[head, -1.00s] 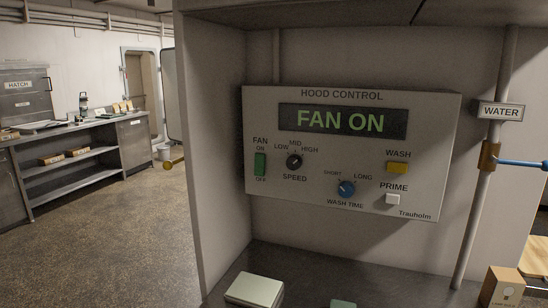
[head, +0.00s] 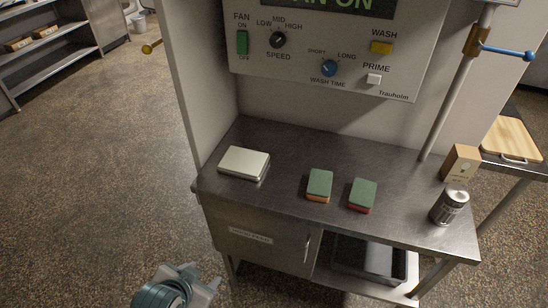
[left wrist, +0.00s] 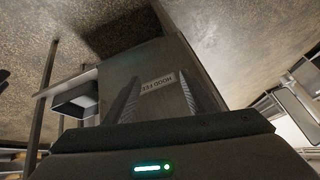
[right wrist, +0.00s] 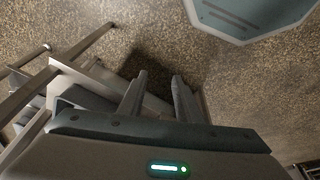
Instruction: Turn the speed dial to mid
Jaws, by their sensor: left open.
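The speed dial (head: 278,40) is a small black knob on the grey hood control panel (head: 300,76), under the labels LOW, MID and HIGH. Its pointer is too small to read surely. The panel's display (head: 340,4) is cut by the top edge and shows green FAN ON lettering. My left gripper (head: 190,278) is low at the bottom edge of the head view, in front of the counter and well below the dial. Its fingers are apart and empty in the left wrist view (left wrist: 160,92). My right gripper (right wrist: 160,85) has its fingers apart with nothing between them; the head view does not show it.
The steel counter (head: 290,160) holds a pale box, two sponges and a can (head: 449,206). A pipe (head: 447,110) stands right.

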